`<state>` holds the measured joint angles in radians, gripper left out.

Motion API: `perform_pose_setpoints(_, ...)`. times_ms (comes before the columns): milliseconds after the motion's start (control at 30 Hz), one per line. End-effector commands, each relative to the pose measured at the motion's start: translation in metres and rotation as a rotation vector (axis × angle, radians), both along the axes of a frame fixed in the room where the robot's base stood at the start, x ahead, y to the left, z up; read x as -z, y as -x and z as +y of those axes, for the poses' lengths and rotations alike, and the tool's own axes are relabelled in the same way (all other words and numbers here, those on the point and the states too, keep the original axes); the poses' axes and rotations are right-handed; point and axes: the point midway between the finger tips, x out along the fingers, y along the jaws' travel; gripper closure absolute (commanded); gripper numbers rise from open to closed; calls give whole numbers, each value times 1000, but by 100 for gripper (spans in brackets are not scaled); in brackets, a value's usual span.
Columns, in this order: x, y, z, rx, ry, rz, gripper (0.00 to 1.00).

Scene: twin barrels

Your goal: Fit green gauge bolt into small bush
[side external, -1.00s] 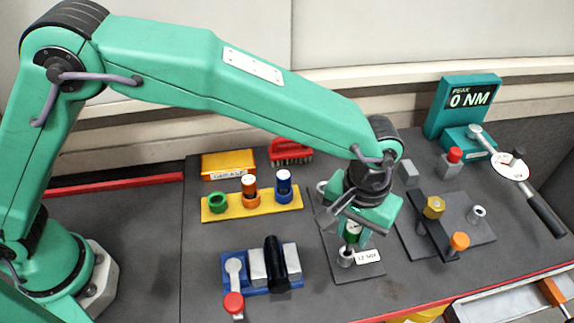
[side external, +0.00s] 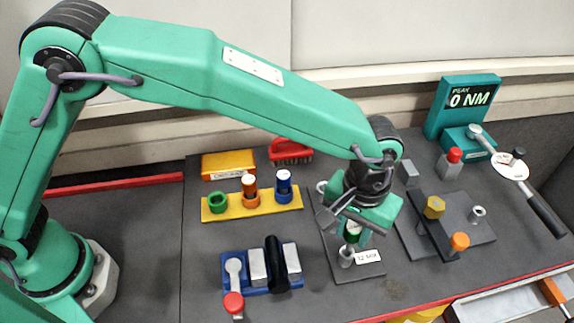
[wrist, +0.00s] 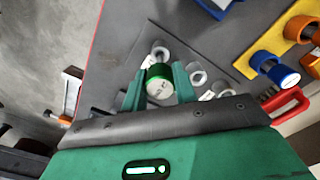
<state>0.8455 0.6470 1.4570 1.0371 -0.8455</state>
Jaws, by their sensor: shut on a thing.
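The green gauge bolt (side external: 352,234), with a pale top, is between the jaws of my gripper (side external: 353,226), which is shut on it. In the wrist view the bolt (wrist: 159,88) sits between the two green fingers. A grey metal bush (side external: 346,258) stands directly below the bolt on a dark plate (side external: 354,276) beside a white label. I cannot tell whether the bolt's lower end is in that bush or just above it. Several grey bushes show in the wrist view, one of them (wrist: 192,60) beyond the fingers. Which is the small one is unclear.
A yellow rack (side external: 235,211) holds an empty green ring (side external: 218,203) and orange and blue bolts. A blue stand (side external: 259,287) is at the front. A grey fixture plate (side external: 470,232) and a torque wrench (side external: 540,208) lie to the right.

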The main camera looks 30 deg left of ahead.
Motion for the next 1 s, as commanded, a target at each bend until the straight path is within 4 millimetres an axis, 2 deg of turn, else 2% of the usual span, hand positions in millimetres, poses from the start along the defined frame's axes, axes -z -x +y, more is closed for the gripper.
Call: perform_pose_setpoints(1000, 17, 0, 0, 0, 0, 0, 98)
